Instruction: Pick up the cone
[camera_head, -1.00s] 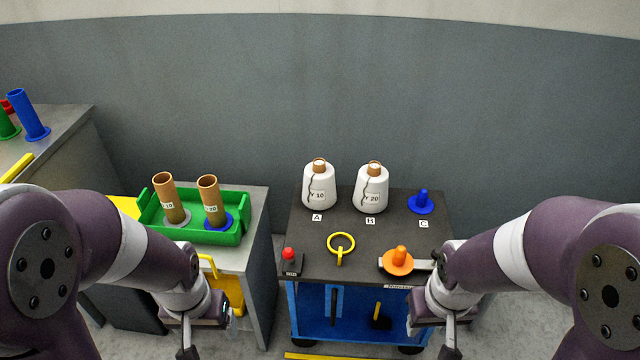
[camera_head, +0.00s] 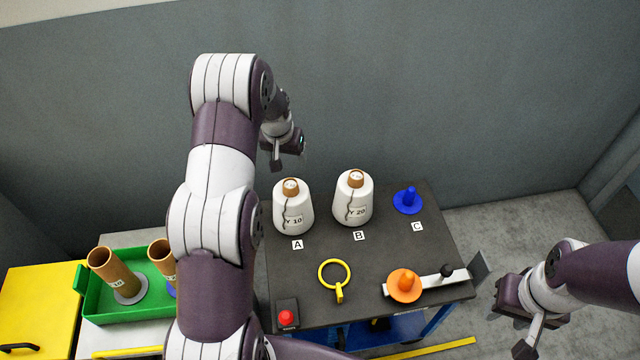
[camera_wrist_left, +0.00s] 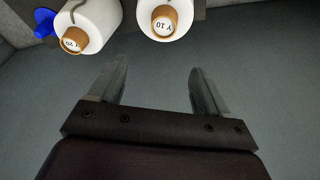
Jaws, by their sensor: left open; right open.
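Two white yarn cones with brown tube tops stand upright on the dark cart top. The Y 10 cone (camera_head: 293,212) is at label A and the Y 20 cone (camera_head: 353,205) is at label B. My left gripper (camera_head: 284,158) is open and empty, raised behind and above the Y 10 cone. In the left wrist view its open fingers (camera_wrist_left: 158,78) point toward the Y 10 cone (camera_wrist_left: 165,22), which is beyond them and untouched; the Y 20 cone (camera_wrist_left: 95,22) is to its left. My right gripper (camera_head: 527,340) is open, off the cart's right side.
A blue peg (camera_head: 409,200) is at C. A yellow ring (camera_head: 335,276), an orange peg (camera_head: 404,285) on a metal bar, and a red button (camera_head: 286,317) are at the cart's front. A green tray (camera_head: 97,305) with brown tubes is left, partly hidden by my left arm.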

